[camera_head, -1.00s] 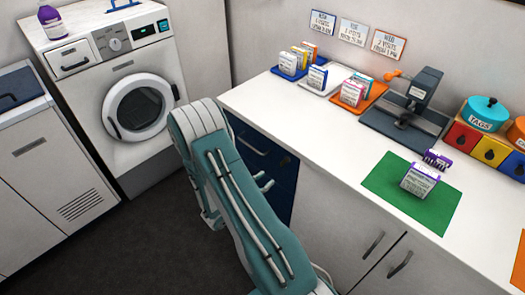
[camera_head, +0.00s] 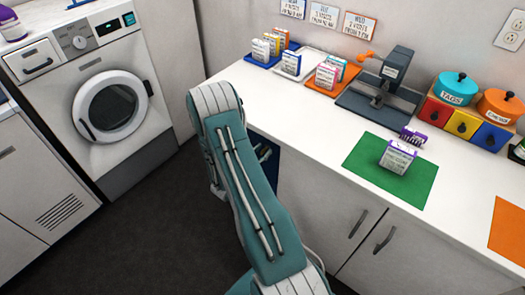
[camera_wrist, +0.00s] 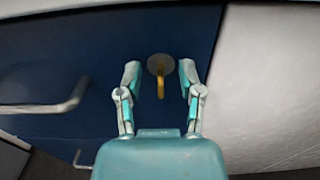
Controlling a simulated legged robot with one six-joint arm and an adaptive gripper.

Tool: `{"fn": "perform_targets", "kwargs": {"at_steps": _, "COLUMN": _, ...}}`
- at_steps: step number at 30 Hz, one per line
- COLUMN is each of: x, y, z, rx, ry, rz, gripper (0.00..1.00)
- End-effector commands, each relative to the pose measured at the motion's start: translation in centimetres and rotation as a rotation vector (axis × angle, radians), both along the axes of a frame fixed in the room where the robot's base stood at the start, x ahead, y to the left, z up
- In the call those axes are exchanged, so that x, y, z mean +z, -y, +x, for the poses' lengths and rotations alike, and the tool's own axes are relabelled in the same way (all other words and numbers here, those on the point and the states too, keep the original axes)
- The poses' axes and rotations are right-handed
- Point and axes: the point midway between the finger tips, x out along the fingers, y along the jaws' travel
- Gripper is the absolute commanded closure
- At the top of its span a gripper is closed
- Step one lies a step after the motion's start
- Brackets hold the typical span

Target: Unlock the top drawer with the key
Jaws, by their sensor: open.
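The blue top drawer front (camera_wrist: 110,60) fills much of the wrist view, with a pale bar handle (camera_wrist: 50,104) at left. A yellow key (camera_wrist: 160,84) hangs at a round lock plate (camera_wrist: 160,64) on the drawer's right part. My gripper (camera_wrist: 160,76) is open, its two fingers on either side of the key, with gaps showing on both sides. In the head view my arm hides the gripper, the key and most of the blue cabinet (camera_head: 268,168).
The white counter (camera_head: 300,125) runs above the drawer. It carries small boxes (camera_head: 292,62), a dark vise-like tool (camera_head: 388,82) and a green mat (camera_head: 370,158). White cupboards (camera_head: 320,205) stand right of the drawer. A washing machine (camera_head: 95,90) stands at left, with dark open floor in front.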

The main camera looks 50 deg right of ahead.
Motion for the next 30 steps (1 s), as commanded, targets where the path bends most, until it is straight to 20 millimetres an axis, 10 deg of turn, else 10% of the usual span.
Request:
{"fn": "perform_targets", "kwargs": {"at_steps": 6, "x": -0.01, "y": 0.06, "z": 0.03, "rx": 0.0, "ry": 0.0, "rz": 0.0, "gripper": 0.51}}
{"fn": "perform_targets", "kwargs": {"at_steps": 10, "x": 0.0, "y": 0.05, "z": 0.02, "rx": 0.0, "ry": 0.001, "rz": 0.0, "gripper": 1.0}}
{"fn": "perform_targets", "kwargs": {"at_steps": 30, "x": 0.01, "y": 0.04, "z": 0.26, "rx": 0.002, "ry": -0.134, "rz": -0.011, "gripper": 1.0}}
